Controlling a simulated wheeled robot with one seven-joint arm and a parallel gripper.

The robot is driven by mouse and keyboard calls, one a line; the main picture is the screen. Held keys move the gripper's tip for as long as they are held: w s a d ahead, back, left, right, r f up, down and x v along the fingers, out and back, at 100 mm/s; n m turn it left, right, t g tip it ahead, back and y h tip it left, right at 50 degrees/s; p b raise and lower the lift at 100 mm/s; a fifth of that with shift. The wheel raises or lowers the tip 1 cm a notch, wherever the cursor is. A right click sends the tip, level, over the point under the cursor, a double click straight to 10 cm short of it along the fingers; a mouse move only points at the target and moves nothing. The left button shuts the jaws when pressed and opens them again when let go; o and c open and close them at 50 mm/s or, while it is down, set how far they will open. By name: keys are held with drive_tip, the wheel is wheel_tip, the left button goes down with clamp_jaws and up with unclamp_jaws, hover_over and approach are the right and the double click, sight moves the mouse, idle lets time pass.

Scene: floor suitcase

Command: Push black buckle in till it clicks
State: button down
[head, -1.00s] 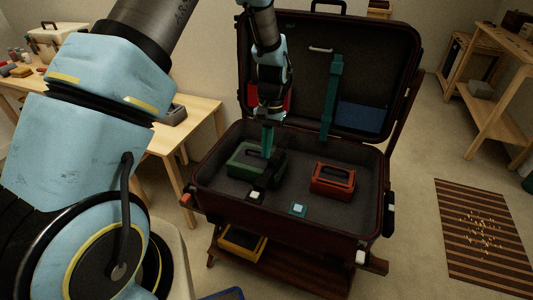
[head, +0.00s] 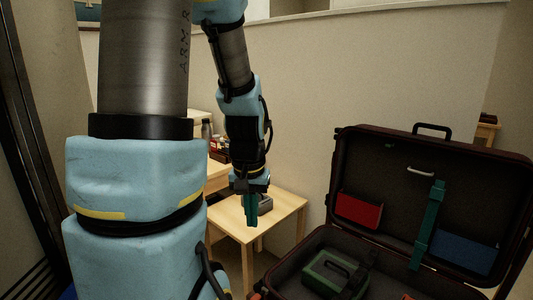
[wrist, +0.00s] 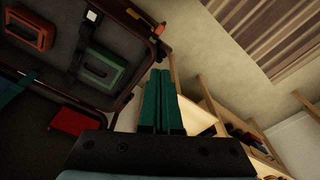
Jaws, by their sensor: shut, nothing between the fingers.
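My gripper (head: 250,222) has its teal fingers shut and empty. It points down in front of the small wooden table, left of the open suitcase (head: 300,246). In the wrist view my gripper (wrist: 160,76) is beside the suitcase's edge, well apart from its contents. A green case (head: 330,276) lies in the suitcase base, with a dark strap beside it. In the wrist view a small pale piece (wrist: 91,15) sits at the end of a dark strap near the green case (wrist: 102,68). I cannot make out the black buckle clearly; the suitcase front is cut off in the head view.
A wooden table (head: 285,208) with a grey box stands left of the suitcase. The raised lid holds a red item (head: 358,209), a blue item (head: 465,252) and a teal strap (head: 430,225). An orange case (wrist: 27,28) lies in the base.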

drive_tip(key=s+a+r+n, duration=0.1)
drive_tip(key=s+a, duration=0.2)
drive_tip(key=a, duration=0.1)
drive_tip(key=m+g+y+b, duration=0.25)
drive_tip(key=m+b, duration=0.45)
drive_tip(key=b, duration=0.4)
approach(343, 297)
drive_tip(key=shift+g, duration=0.25)
drive_tip(key=x, duration=0.7)
drive_tip(key=shift+s+a+r+p, duration=0.1)
drive_tip(key=shift+a+r+p, duration=0.05)
drive_tip(key=shift+a+p, duration=0.25)
